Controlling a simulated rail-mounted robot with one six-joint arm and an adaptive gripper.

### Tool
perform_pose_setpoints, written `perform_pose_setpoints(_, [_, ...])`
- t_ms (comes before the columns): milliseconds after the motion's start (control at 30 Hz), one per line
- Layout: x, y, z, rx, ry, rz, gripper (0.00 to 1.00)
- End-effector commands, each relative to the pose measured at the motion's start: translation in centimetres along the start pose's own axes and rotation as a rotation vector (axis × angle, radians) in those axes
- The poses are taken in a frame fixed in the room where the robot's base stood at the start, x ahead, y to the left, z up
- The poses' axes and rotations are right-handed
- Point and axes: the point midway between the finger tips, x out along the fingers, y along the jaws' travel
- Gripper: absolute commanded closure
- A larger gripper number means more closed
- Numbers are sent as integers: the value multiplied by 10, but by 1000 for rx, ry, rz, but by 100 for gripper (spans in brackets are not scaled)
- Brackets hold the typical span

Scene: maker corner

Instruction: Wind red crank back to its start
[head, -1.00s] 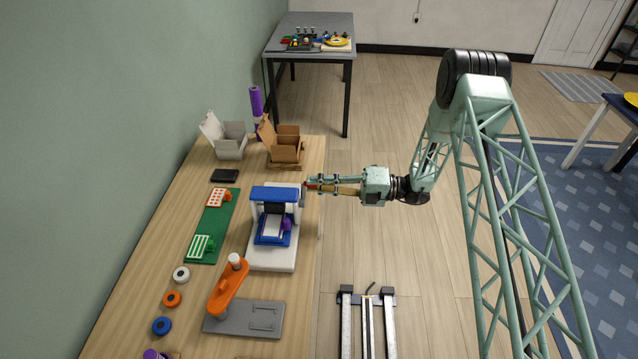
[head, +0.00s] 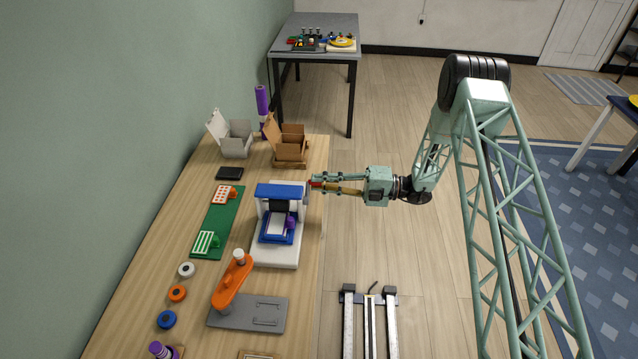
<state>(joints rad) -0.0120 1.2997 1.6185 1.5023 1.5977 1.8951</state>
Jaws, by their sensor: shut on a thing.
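The red crank (head: 315,184) shows as a small red piece at the right side of a blue and white machine (head: 281,191). Most of the crank is hidden by my gripper. My gripper (head: 318,184) reaches in from the right, level with the machine's upper part, and its fingers are shut on the red crank. The machine stands on a white base on the wooden table, with a blue tray and a small purple part inside its frame. The crank's exact angle cannot be told.
An orange lever press (head: 232,280) on a grey plate stands in front of the machine. A green board (head: 217,222) lies to its left. Two open boxes, one cardboard (head: 291,149), stand behind. Floor rails (head: 368,320) lie right of the table (head: 190,312).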

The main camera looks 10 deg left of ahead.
Motion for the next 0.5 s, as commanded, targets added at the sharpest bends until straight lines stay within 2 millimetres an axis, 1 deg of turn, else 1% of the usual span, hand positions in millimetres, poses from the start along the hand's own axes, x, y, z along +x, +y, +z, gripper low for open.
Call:
perform_pose_setpoints(33, [0, 0, 0, 0, 0, 0, 83])
perform_pose_setpoints(167, [0, 0, 0, 0, 0, 0, 72])
perform_pose_setpoints(500, [-1, 0, 0, 0, 0, 0, 72])
